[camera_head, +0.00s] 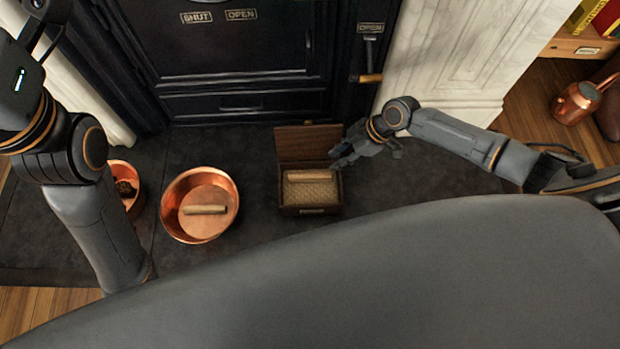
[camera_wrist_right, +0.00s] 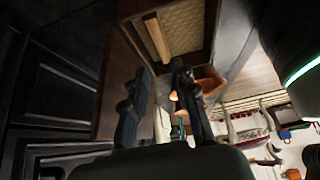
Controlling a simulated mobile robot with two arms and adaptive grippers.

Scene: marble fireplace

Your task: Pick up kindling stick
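A pale kindling stick (camera_head: 312,175) lies in an open wooden box (camera_head: 312,210) on the dark hearth, across its woven-looking inside. In the right wrist view the stick (camera_wrist_right: 158,38) shows inside the box (camera_wrist_right: 122,75). A second pale stick (camera_head: 203,210) lies across the round copper pan (camera_head: 170,222). My right gripper (camera_head: 343,157) is at the box's right rear corner, beside the raised lid (camera_head: 305,143). In its wrist view the two fingers (camera_wrist_right: 160,85) are apart with nothing held between them. My left arm comes in at the left; its fingers are not clear at the picture's top-left corner.
A second copper vessel (camera_head: 130,182) with dark contents stands left of the pan, partly behind my left arm. The black stove front (camera_head: 240,60) rises behind, with a handled lever (camera_head: 368,77). A copper kettle (camera_head: 573,103) stands at far right. Hearth between pan and box is clear.

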